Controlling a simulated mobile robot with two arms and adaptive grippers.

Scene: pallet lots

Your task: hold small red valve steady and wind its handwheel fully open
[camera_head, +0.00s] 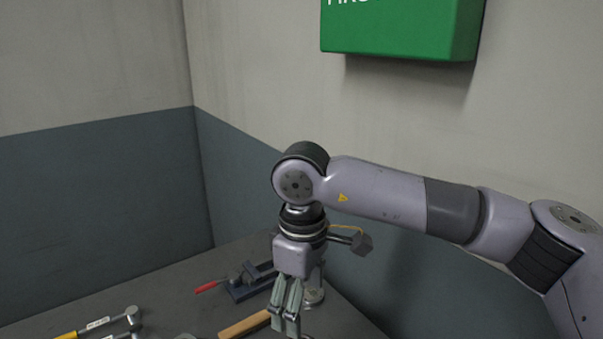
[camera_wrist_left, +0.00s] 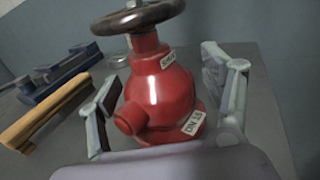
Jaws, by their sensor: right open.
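The small red valve (camera_wrist_left: 163,92) stands upright on the bench in the left wrist view, with white labels on its body. Its dark round handwheel (camera_wrist_left: 138,17) sits on top, partly cut off by the upper edge. My left gripper (camera_wrist_left: 168,72) has its fingers spread on either side of the red body; a gap shows on the right side, and the left finger is close to the body. My right gripper (camera_head: 284,318) points down over the bench in the head view, open and empty, its fingers only a little apart. The valve is not visible in the head view.
A blue vise (camera_head: 247,283) with a red handle lies on the bench (camera_head: 165,291). A wooden handle (camera_head: 245,325) is beside my right gripper. A yellow-handled tool (camera_head: 66,335) is at lower left. Walls close off the back, and a green box (camera_head: 400,28) hangs above.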

